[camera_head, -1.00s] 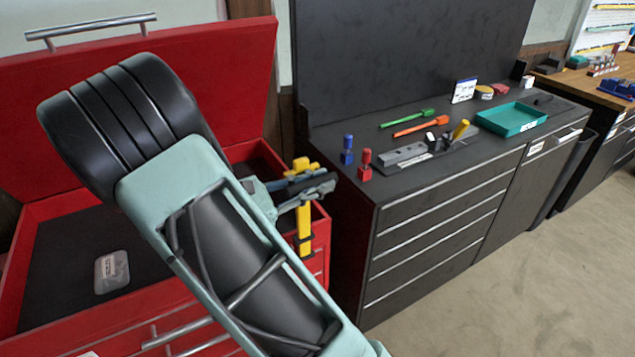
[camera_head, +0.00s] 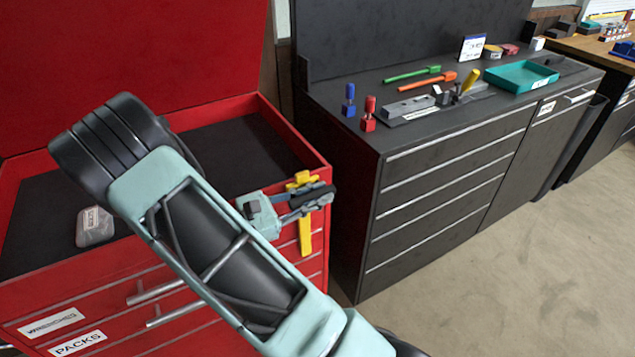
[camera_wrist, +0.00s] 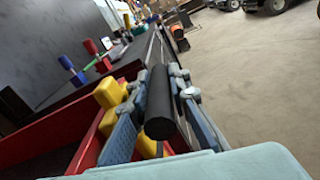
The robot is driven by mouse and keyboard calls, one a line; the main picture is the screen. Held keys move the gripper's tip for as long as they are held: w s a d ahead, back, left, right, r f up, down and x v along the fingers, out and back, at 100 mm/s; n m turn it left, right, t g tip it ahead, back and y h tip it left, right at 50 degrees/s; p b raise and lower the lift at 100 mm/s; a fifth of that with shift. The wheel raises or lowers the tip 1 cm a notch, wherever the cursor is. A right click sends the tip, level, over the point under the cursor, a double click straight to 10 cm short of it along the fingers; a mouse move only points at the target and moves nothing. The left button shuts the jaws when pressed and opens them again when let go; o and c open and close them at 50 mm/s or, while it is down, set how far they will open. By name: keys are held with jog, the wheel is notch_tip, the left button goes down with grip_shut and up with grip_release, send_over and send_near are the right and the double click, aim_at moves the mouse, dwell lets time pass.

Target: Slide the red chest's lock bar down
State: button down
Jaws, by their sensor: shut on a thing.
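The red chest (camera_head: 205,303) stands at the left with its lid (camera_head: 130,70) raised. A black cylindrical handle (camera_head: 320,196) sticks out by the bar; in the wrist view this handle (camera_wrist: 160,108) lies between my fingers. My gripper (camera_head: 308,198) is shut on the handle. Yellow parts of the bar (camera_wrist: 107,93) show beside my left finger in the wrist view. My fingers hide part of the bar's upper half.
A dark workbench (camera_head: 440,215) stands close to the right of the chest, with a narrow gap between. It bears blue and red upright pieces, loose tools and a teal tray (camera_head: 522,78). A small grey packet (camera_head: 95,226) lies in the chest. Open floor lies at right.

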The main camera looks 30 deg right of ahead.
jog(key=shift+f+b, duration=0.65)
jog(key=shift+f, duration=1.25)
jog(key=shift+a+f, duration=0.1)
jog(key=c, duration=2.1)
grip_release()
jog(key=a, duration=1.2)
jog(key=shift+s, duration=0.25)
jog(key=shift+d, duration=0.1)
